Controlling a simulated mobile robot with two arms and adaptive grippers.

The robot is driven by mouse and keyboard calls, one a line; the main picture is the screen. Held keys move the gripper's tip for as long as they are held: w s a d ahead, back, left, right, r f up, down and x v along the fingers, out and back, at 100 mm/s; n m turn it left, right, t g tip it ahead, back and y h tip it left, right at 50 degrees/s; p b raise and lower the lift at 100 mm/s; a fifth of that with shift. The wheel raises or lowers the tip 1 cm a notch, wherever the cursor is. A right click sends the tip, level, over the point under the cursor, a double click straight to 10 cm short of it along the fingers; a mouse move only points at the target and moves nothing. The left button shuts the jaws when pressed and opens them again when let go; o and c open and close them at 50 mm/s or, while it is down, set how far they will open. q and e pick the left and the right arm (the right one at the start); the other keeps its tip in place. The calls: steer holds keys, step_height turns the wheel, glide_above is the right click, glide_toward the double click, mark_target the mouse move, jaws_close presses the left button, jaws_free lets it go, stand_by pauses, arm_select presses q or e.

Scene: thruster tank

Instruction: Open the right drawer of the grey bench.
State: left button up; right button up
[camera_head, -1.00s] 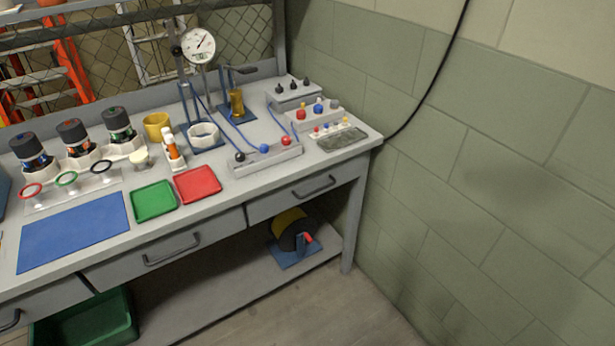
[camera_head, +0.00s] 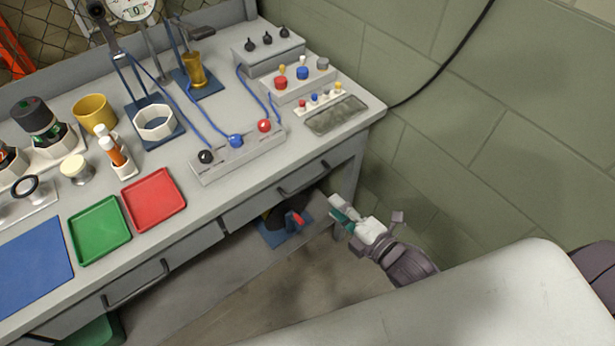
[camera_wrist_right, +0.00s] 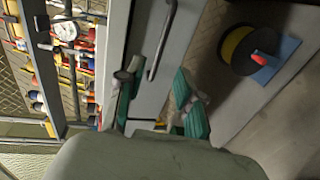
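The grey bench (camera_head: 200,180) has its right drawer (camera_head: 258,208) shut, with a dark bar handle (camera_head: 304,180) on its front. In the head view my right gripper (camera_head: 340,213), with teal fingers, is at the bench's right end, right of and below the handle. In the right wrist view my gripper (camera_wrist_right: 155,90) is open and empty, fingers spread on either side. The drawer front (camera_wrist_right: 148,60) and handle (camera_wrist_right: 163,40) show beyond them; the handle's near end appears between the fingers, but contact cannot be told. My left gripper is out of view.
A green block wall (camera_head: 480,170) stands close to the right of the bench. A reel (camera_head: 283,222) on a blue base sits on the lower shelf under the drawer. Red (camera_head: 153,200) and green (camera_head: 100,230) trays lie on the top. Floor in front is clear.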

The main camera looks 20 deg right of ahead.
mark_target(310, 182)
steer(key=x, duration=1)
steer(key=shift+w, duration=0.15)
steer(key=shift+w+a+f, duration=0.15)
steer(key=shift+w+f, duration=0.05)
steer(key=shift+w, duration=0.25)
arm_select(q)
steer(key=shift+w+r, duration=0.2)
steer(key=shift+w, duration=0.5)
arm_select(e)
steer(key=shift+w, duration=0.1)
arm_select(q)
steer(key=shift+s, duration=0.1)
arm_select(e)
steer(key=shift+c, duration=0.6)
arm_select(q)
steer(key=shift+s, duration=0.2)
arm_select(e)
jaws_close()
